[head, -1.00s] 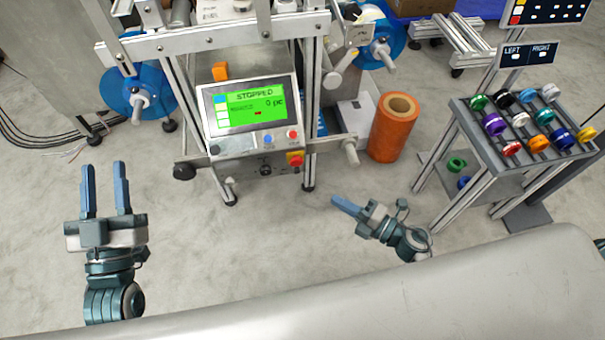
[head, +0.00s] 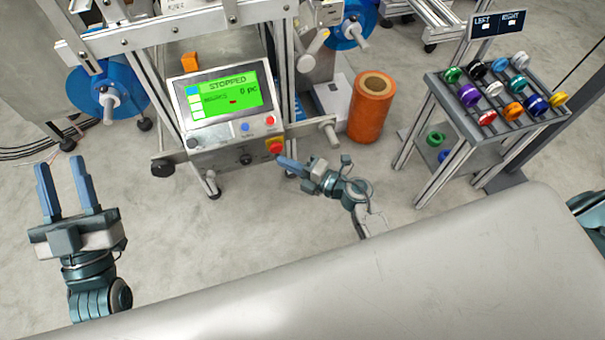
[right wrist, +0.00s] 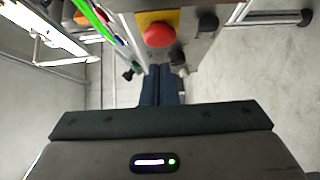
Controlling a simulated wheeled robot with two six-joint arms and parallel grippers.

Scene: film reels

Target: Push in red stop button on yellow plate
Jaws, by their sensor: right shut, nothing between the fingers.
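The red stop button (head: 277,148) sits on its yellow plate (head: 268,142) at the lower right corner of the control panel. In the right wrist view the round red button (right wrist: 159,35) and the yellow plate (right wrist: 146,19) lie just past my fingertips. My right gripper (head: 279,160) is shut and empty, its tips close to the button in the head view; I cannot tell whether they touch. It also shows in the right wrist view (right wrist: 165,70). My left gripper (head: 59,163) is open and empty, over the floor at the left.
The panel screen (head: 225,97) reads STOPPED. A black knob (head: 246,159) is left of the button. A metal bar with a roller end (head: 330,132) juts out to the right. An orange roll (head: 371,108) and a rack of coloured reels (head: 500,95) stand further right.

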